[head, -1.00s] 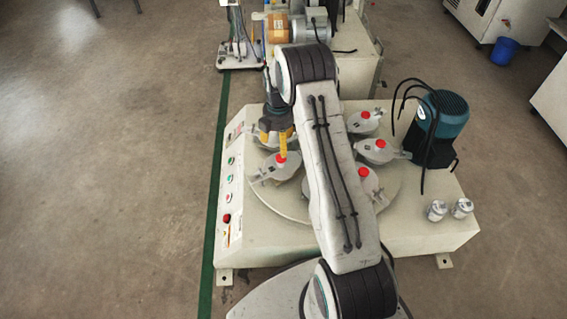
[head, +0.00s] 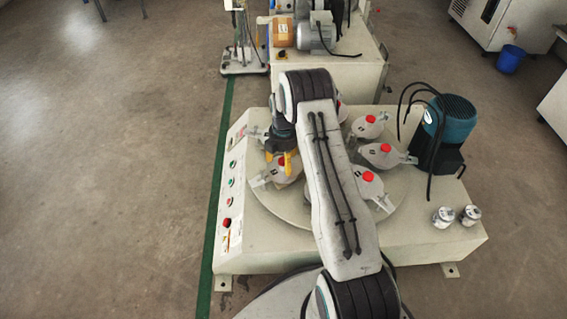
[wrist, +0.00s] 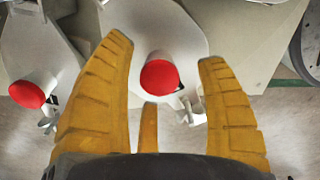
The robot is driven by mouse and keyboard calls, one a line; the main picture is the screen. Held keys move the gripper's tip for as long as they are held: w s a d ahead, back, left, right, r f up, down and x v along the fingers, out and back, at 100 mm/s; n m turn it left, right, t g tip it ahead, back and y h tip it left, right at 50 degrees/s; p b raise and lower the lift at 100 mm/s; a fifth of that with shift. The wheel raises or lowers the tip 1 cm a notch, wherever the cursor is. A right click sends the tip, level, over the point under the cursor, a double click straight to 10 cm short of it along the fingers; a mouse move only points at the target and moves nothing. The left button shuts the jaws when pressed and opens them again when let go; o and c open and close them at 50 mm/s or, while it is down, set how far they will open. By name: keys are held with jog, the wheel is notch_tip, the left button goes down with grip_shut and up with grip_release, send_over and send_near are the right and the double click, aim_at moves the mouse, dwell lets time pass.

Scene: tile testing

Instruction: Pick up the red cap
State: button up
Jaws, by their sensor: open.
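A red cap (wrist: 160,78) sits on top of a light grey jar holder between my yellow fingers in the wrist view. My gripper (wrist: 168,62) is open, with one finger on each side of the cap and a gap to each. I cannot tell how far the fingertips are above the cap.
Other red caps top holders around the turntable, such as one (head: 386,148) at right; a neighbouring cap (wrist: 27,94) shows at left in the wrist view. A teal motor (head: 452,122) with black cables stands at the right. Two small metal jars (head: 443,217) stand on the machine's right side.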

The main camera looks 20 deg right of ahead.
jog(key=shift+o, duration=0.2)
jog(key=c, duration=0.9)
jog(key=shift+r, duration=0.15)
